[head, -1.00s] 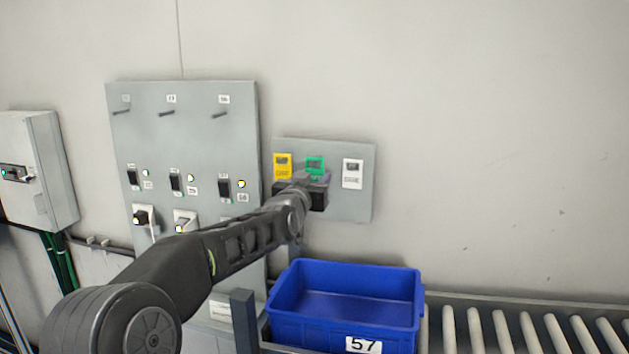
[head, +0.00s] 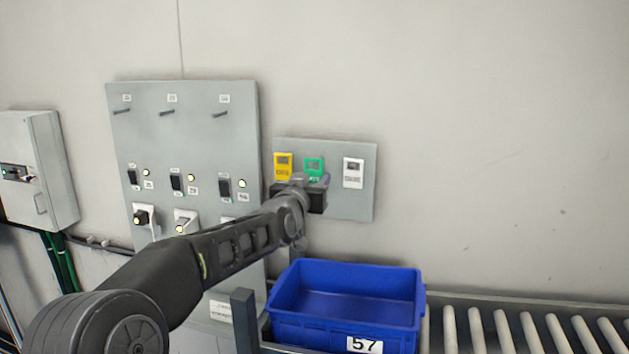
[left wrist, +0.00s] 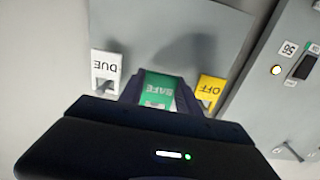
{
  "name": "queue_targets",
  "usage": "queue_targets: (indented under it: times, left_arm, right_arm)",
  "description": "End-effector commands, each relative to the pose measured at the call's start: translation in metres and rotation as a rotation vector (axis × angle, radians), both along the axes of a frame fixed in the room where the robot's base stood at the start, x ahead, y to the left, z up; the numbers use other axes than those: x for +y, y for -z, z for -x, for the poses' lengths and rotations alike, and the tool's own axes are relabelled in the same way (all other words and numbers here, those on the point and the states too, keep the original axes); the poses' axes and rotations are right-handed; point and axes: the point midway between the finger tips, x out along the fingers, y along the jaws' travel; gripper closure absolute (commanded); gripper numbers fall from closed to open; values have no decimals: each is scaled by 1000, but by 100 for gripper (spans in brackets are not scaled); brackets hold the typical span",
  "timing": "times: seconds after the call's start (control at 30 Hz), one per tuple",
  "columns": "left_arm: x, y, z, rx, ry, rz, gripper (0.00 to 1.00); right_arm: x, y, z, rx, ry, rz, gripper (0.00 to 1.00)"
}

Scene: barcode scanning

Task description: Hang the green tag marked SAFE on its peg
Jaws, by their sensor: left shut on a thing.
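The green SAFE tag (head: 314,165) is in front of the small grey board (head: 356,205), between a yellow tag (head: 283,162) and a white tag (head: 353,172). My left gripper (head: 318,181) is shut on the lower part of the green tag. In the left wrist view the green tag (left wrist: 157,90) lies between the fingers, its SAFE print upside down. The yellow OFF tag (left wrist: 209,92) and the white DUE tag (left wrist: 105,72) flank it there. Whether the green tag still touches its hook is hidden. Three bare pegs (head: 167,112) stick out of the large grey panel, each below a small label.
The large grey panel (head: 190,135) left of the board carries switches, lamps and plugs. A blue bin (head: 345,330) marked 57 stands below the board, beside a roller conveyor (head: 530,330). A grey wall box (head: 40,165) is at far left. The wall at right is clear.

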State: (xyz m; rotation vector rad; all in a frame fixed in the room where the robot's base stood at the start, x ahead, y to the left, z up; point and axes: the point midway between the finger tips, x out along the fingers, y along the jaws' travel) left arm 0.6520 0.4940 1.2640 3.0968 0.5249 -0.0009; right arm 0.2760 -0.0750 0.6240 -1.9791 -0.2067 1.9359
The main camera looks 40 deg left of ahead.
Motion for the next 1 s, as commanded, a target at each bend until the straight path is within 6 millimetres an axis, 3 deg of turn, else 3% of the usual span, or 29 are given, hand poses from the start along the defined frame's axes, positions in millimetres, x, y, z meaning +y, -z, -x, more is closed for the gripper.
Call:
queue_targets:
  times: [0.53, 1.0]
  left_arm:
    - [-7, 0, 19, -1, 0, 0, 100]
    - [-7, -1, 20, -1, 0, 0, 100]
  right_arm:
    - [0, 1, 0, 0, 0, 0, 64]
    - [0, 1, 0, 0, 0, 0, 64]
